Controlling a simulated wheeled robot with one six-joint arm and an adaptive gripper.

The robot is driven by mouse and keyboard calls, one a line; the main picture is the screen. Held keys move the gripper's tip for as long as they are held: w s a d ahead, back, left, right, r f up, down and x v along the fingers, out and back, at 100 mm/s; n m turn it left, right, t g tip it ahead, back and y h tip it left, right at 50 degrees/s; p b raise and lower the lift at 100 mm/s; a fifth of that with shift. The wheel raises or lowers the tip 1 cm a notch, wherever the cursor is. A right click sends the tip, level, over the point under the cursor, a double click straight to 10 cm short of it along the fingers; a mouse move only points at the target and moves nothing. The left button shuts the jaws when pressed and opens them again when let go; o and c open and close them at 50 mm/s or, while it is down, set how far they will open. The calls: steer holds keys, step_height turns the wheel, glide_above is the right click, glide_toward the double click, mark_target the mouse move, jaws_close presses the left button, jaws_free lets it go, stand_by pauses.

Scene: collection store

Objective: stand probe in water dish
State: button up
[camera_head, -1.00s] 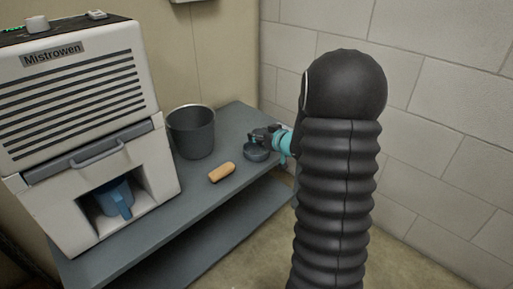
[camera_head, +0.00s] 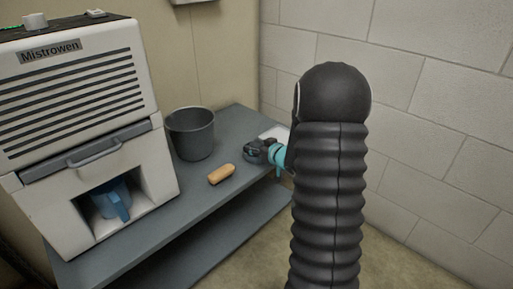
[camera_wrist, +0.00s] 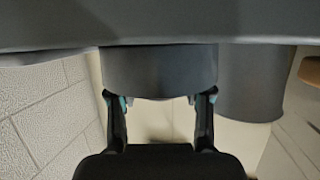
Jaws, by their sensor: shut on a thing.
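My gripper (camera_head: 257,150) is at the right end of the grey shelf top in the head view, at a small dark grey round dish (camera_head: 252,157) that it mostly hides. In the wrist view its two fingers (camera_wrist: 160,100), with teal on their inner sides, stand on either side of a grey round-walled vessel (camera_wrist: 160,70), which looks like this dish. The gripper is shut on it. The inside of the dish is hidden. I cannot make out a probe in either view.
A grey bucket (camera_head: 190,134) and a tan rounded block (camera_head: 221,174) stand left of my gripper on the shelf (camera_head: 180,211). A white machine (camera_head: 80,95) holds a blue jug (camera_head: 112,200). A white flat thing (camera_head: 274,133) lies behind my gripper. A block wall (camera_head: 430,120) rises at right.

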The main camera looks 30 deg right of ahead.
steer(key=o, duration=0.9)
steer(key=shift+f, duration=0.15)
steer(key=shift+r, duration=0.35)
steer(key=p+v, duration=0.2)
steer(key=v, duration=1)
steer(key=s+a+r+m+g+h, duration=0.25)
steer(key=s+a+r+h, duration=0.4)
steer(key=r, duration=0.35)
steer(key=s+a+g+y, duration=0.2)
steer(key=s+a, duration=0.5)
steer(key=s, duration=0.3)
steer(key=s+a+g+y, duration=0.2)
steer(key=s+a+g, duration=0.1)
steer(key=s+a, duration=0.4)
steer(key=s, duration=0.3)
steer(key=shift+a+r+n+g, duration=0.3)
steer(key=shift+r+n+g, duration=0.05)
steer(key=shift+r, duration=0.05)
